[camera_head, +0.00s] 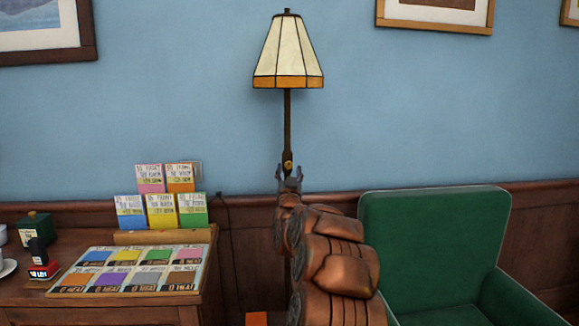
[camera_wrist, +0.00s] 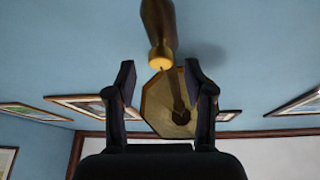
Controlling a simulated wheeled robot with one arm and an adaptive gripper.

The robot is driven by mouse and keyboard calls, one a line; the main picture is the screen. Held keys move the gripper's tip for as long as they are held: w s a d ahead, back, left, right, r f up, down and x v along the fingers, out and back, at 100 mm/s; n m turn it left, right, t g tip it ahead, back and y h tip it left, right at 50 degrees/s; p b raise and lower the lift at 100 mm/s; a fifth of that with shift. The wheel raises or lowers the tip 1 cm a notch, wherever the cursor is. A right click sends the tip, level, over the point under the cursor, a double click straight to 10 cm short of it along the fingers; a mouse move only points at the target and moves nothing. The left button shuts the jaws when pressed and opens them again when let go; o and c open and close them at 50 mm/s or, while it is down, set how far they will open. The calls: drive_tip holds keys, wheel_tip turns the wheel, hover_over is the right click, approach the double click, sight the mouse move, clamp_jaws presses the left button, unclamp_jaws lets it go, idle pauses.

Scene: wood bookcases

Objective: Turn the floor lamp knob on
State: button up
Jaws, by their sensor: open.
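The floor lamp has a cream panelled shade (camera_head: 288,52) with an amber lower band, on a dark upright pole (camera_head: 287,118). A small gold knob (camera_head: 288,165) sits on the pole. In the wrist view the knob (camera_wrist: 160,58) is a yellow round end at the fingertips, and the shade (camera_wrist: 152,105) shows behind. My gripper (camera_head: 289,171) is open, just below and in front of the knob; in the wrist view its fingers (camera_wrist: 159,68) stand either side of the knob's line. I cannot tell whether they touch it. My arm hides the lower pole.
A green armchair (camera_head: 432,245) stands to the right of my arm. A wooden desk (camera_head: 110,313) at left holds colourful cards (camera_head: 163,211), a stamp and a small green box (camera_head: 36,231). Framed pictures hang on the blue wall (camera_head: 180,80).

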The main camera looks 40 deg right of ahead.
sight(289, 166)
drive_tip(key=shift+x, duration=1.65)
drive_tip(key=shift+c, duration=0.2)
clamp_jaws()
